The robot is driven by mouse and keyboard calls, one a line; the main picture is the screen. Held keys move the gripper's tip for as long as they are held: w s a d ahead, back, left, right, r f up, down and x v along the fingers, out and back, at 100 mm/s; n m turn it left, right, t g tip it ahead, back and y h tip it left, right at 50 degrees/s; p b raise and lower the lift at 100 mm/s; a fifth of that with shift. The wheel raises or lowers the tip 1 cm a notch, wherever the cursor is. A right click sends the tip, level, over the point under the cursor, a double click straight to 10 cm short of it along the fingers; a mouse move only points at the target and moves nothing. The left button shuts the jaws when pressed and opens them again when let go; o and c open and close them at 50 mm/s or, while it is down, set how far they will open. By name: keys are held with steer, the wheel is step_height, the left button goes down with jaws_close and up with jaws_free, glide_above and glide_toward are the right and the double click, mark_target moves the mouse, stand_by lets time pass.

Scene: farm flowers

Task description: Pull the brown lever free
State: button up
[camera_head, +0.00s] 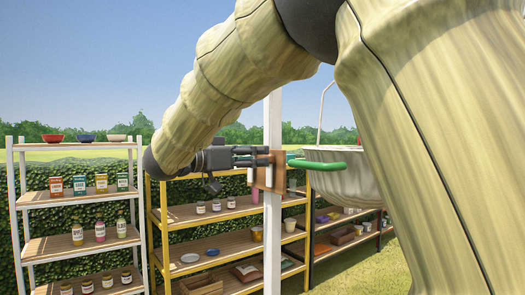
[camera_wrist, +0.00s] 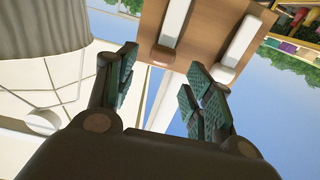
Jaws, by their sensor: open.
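A brown wooden board (camera_head: 268,177) is fixed on a white post (camera_head: 272,230) in the head view. In the wrist view the brown board (camera_wrist: 205,35) carries two pale bars, the left bar (camera_wrist: 173,22) and the right bar (camera_wrist: 241,42). My gripper (camera_head: 258,156) reaches from the left to the board in the head view. In the wrist view my gripper (camera_wrist: 160,68) is open, its green-padded fingers apart just in front of the board. Nothing shows between the pads; I cannot tell whether they touch the board.
A metal basin (camera_head: 338,180) with a green handle (camera_head: 317,163) hangs right of the post; a grey ribbed container (camera_wrist: 40,30) shows in the wrist view. A white shelf (camera_head: 30,200) and a yellow shelf (camera_head: 225,206) with goods stand behind. Grass lies at right.

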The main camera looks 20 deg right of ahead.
mark_target(269, 171)
steer(key=shift+p+x, duration=0.5)
steer(key=shift+x, duration=1.3)
steer(key=shift+w+a, duration=0.1)
jaws_close()
